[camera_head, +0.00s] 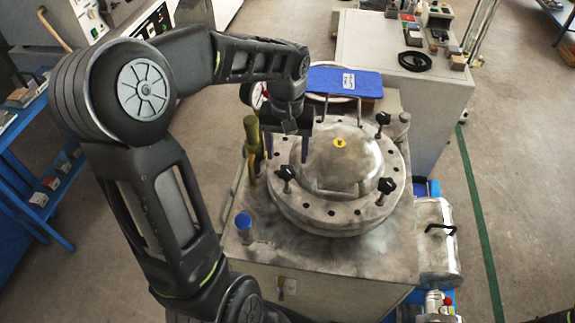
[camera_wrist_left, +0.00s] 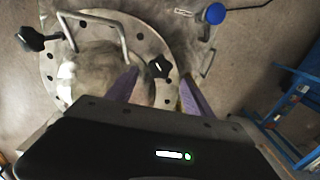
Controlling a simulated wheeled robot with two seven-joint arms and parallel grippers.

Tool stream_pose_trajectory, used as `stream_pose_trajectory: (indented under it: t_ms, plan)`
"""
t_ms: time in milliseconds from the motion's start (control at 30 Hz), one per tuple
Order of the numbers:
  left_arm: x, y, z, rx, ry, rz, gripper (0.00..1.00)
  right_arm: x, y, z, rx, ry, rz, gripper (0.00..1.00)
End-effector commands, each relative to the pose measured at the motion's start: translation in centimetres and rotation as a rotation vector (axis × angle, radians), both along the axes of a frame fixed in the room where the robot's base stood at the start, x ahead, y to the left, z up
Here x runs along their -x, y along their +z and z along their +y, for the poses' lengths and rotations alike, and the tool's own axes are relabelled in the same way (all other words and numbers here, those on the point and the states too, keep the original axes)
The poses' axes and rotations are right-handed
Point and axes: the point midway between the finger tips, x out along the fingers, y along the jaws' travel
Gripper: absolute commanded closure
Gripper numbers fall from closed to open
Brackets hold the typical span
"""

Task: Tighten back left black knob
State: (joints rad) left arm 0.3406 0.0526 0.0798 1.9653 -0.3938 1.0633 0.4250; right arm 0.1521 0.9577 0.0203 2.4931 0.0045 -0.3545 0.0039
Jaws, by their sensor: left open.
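The round metal lid (camera_head: 318,212) on the grey machine carries black knobs around its rim. I see a front left knob (camera_head: 287,173), a front right knob (camera_head: 387,186) and a back right knob (camera_head: 383,118). The back left knob does not show; my left arm and gripper cover that part of the rim. My left gripper (camera_head: 287,148) is open, pointing down over the lid's left side, its purple fingers apart. In the left wrist view a black star knob (camera_wrist_left: 158,67), apparently the front left one, shows beyond the gap between the fingertips. Nothing is visibly held.
A yellow-green upright post (camera_head: 252,140) stands close left of the gripper. A blue-capped post (camera_head: 243,221) is at the front left. A metal handle (camera_wrist_left: 122,38) arches over the lid.

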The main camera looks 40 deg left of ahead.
Motion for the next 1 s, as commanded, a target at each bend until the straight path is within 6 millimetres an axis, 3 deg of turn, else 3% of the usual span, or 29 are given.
stream_pose_trajectory:
  t_ms: [333,700,1000]
  plan:
    - [0.1,-5.1,0.0,0.001,0.0,0.004,0.39,0.1,0.6,0.0,0.002,0.0,0.003,1.0]
    - [0.0,-5.9,0.0,0.0,0.0,0.001,0.39,0.1,0.6,0.0,0.003,-0.001,0.003,1.0]
    - [0.0,-5.9,0.0,0.0,0.0,0.001,0.63,0.1,0.6,0.0,0.002,-0.001,0.003,1.0]
